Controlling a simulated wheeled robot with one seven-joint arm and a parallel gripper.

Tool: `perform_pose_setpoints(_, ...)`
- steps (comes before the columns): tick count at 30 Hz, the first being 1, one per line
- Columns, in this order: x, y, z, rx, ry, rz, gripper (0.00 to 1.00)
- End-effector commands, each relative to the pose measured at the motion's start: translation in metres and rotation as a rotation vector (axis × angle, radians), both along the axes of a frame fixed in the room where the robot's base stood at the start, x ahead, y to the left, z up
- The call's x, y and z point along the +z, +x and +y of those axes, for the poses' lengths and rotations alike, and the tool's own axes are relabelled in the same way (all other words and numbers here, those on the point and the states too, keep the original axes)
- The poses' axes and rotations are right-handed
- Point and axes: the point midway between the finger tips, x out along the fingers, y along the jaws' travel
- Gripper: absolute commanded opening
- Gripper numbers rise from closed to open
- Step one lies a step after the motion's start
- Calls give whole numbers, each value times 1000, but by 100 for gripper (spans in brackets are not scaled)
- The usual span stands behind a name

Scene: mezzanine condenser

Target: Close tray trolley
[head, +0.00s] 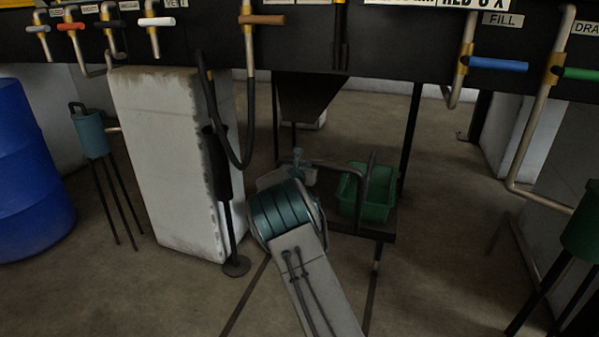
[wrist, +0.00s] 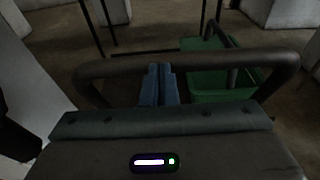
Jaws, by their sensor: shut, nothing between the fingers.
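The tray trolley is a low dark frame (head: 378,233) on the floor right of the middle in the head view, carrying a green tray (head: 378,206). A dark bent handle rises at the tray's near left side; it also shows in the wrist view (wrist: 234,60). The green tray fills the right middle of the wrist view (wrist: 222,90). My gripper (head: 299,160) is just left of the trolley, partly hidden by my arm. In the wrist view its blue-grey fingers (wrist: 159,84) are together and empty, left of the tray. Whether they touch the trolley is unclear.
A dark hopper (head: 308,95) and thin legs stand behind the trolley. A pale block (head: 165,150) with a black hose stands at left, beside a blue drum (head: 30,170). A panel with pipe valves spans above. Floor right of the trolley is clear.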

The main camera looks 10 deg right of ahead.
Motion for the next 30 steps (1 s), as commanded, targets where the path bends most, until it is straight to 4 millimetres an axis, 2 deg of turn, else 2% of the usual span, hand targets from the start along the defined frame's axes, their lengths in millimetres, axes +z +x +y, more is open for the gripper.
perform_pose_setpoints(9, 1, 9, -8, 1, 1, -1, 0)
perform_pose_setpoints(22, 4, 9, -13, -3, -5, -6, 0)
perform_pose_setpoints(26, 6, 4, -10, -4, -5, -8, 0)
perform_pose_setpoints(30, 7, -11, 1, -3, -1, -4, 0)
